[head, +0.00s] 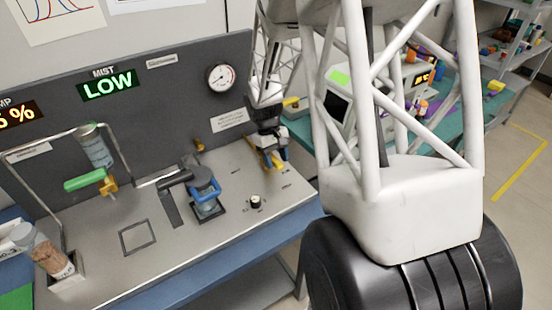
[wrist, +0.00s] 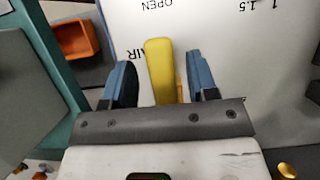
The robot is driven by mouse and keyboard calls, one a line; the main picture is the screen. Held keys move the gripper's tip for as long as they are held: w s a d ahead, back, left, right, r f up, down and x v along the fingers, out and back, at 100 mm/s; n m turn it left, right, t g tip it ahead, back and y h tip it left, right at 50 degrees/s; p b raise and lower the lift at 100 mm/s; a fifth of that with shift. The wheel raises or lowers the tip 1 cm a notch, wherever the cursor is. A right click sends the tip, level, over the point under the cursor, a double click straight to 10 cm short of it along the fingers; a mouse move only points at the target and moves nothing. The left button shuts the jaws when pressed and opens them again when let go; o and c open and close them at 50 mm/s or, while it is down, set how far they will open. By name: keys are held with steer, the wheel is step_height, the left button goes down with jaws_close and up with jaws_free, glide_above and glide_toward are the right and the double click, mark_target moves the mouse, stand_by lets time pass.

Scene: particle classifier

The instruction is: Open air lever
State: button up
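The air lever, a yellow handle (wrist: 163,70), stands between the two blue fingers of my gripper (wrist: 161,66) in the wrist view. Gaps show on both sides of it, so my gripper is open around the lever and not clamped on it. Upside-down lettering "AIR" and "OPEN" is on the pale panel (wrist: 222,60) beside it. In the head view my gripper (head: 275,151) is low over the right end of the bench panel, with a bit of yellow lever (head: 272,162) showing by its fingers. The lever's base is hidden.
A pressure gauge (head: 220,79) and a green "LOW" display (head: 109,86) are on the upright panel. A teal table stands right.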

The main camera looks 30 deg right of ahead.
steer(key=shift+v, duration=3.9)
steer(key=shift+s+a+r, duration=0.15)
steer(key=shift+a+r, duration=0.25)
steer(key=shift+r, duration=0.05)
steer(key=s+a+r+t, duration=0.3)
steer(key=s+a+r, duration=0.4)
steer(key=s+a, duration=0.3)
steer(key=s+a+r+t, duration=0.4)
steer(key=s+a+r, duration=0.4)
steer(key=s, duration=0.7)
steer(key=shift+a, duration=0.95)
